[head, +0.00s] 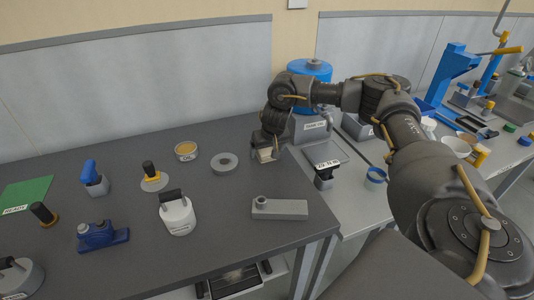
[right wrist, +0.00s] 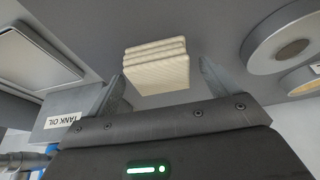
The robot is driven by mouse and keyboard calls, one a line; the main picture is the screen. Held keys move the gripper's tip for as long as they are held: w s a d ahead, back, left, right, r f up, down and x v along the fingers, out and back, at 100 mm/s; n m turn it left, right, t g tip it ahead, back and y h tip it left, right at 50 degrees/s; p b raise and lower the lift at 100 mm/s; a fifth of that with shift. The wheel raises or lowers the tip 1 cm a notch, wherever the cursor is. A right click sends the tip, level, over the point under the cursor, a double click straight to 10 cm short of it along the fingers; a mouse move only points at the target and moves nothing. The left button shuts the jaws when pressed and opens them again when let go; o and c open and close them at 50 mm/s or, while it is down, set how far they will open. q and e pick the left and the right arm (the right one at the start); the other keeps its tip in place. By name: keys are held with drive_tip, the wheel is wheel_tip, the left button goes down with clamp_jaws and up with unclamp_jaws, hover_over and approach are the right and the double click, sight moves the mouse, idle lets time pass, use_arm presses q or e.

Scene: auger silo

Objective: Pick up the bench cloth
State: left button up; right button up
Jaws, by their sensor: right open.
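The bench cloth (right wrist: 157,68) is a cream, ribbed, folded stack lying on the dark bench top. In the right wrist view it lies ahead of and between the two fingers of my right gripper (right wrist: 160,85), which is open. In the head view the cloth (head: 265,155) shows partly below my right gripper (head: 266,146), near the right part of the dark bench. I cannot tell whether the fingers reach down beside the cloth. My left gripper is not in view.
A grey block with a knob (head: 280,208) lies nearer. A box labelled "TANK OIL" (right wrist: 62,122) is close to the gripper. The bench between these things is clear.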

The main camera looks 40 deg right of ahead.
sight(267, 150)
drive_tip(key=shift+w+f, duration=0.1)
drive_tip(key=shift+f, duration=0.1)
drive_tip(key=shift+c, duration=0.6)
drive_tip(key=c, duration=0.9)
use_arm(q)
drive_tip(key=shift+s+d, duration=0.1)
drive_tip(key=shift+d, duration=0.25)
use_arm(e)
drive_tip(key=shift+c, duration=0.2)
drive_tip(key=shift+r, duration=0.55)
wheel_tip(267, 150, up, 2)
drive_tip(key=shift+a+r, duration=0.1)
drive_tip(key=shift+r, duration=0.05)
use_arm(q)
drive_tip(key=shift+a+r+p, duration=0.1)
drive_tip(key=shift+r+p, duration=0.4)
drive_tip(key=shift+p, duration=0.05)
use_arm(e)
drive_tip(key=a+r, duration=0.9)
drive_tip(key=a, duration=0.4)
drive_tip(key=shift+s+a+r, duration=0.3)
drive_tip(key=shift+s+a, duration=0.1)
